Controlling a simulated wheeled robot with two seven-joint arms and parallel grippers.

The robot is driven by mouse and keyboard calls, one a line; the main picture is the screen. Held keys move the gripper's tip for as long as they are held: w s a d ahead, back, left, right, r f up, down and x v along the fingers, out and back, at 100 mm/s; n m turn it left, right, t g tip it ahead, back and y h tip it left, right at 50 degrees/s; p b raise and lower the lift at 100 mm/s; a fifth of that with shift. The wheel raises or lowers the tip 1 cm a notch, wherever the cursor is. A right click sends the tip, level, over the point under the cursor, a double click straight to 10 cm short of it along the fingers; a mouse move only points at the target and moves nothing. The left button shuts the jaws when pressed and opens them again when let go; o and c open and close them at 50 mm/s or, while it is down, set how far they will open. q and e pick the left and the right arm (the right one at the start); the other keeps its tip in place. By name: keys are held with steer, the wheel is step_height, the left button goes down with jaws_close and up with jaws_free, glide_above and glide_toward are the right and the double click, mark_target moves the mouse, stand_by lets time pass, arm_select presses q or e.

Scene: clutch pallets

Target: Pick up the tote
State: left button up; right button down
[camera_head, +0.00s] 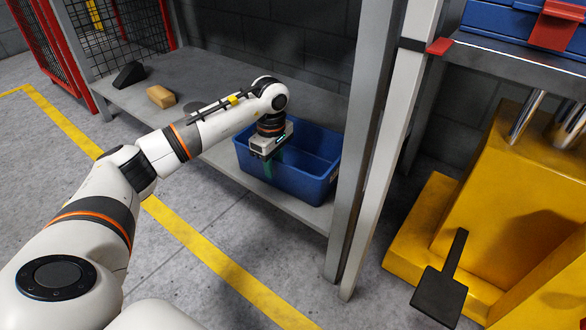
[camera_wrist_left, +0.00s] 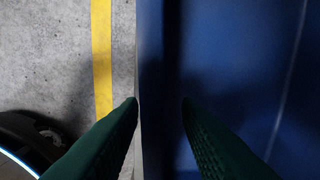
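The tote is an open blue bin (camera_head: 312,183) that stands on the grey lower shelf in the head view. It looks empty where I can see inside. My left gripper (camera_head: 271,168) points down at the tote's near-left wall. In the left wrist view my left gripper (camera_wrist_left: 160,101) has its two green fingers apart. The tote's wall (camera_wrist_left: 152,60) runs between them, with one finger on the floor side and the other on the inner side. I cannot tell whether either finger touches the wall. My right gripper is not in view.
A tan block (camera_head: 161,97) and a black wedge (camera_head: 129,75) lie further left on the shelf. A grey rack post (camera_head: 362,130) stands right of the tote. A yellow machine (camera_head: 500,215) is at the right. The floor with its yellow line (camera_head: 205,247) is clear in front.

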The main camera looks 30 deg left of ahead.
arm_select(q)
steer(key=shift+c, duration=0.5)
jaws_close()
steer(key=shift+s+f, duration=0.1)
stand_by(0.8)
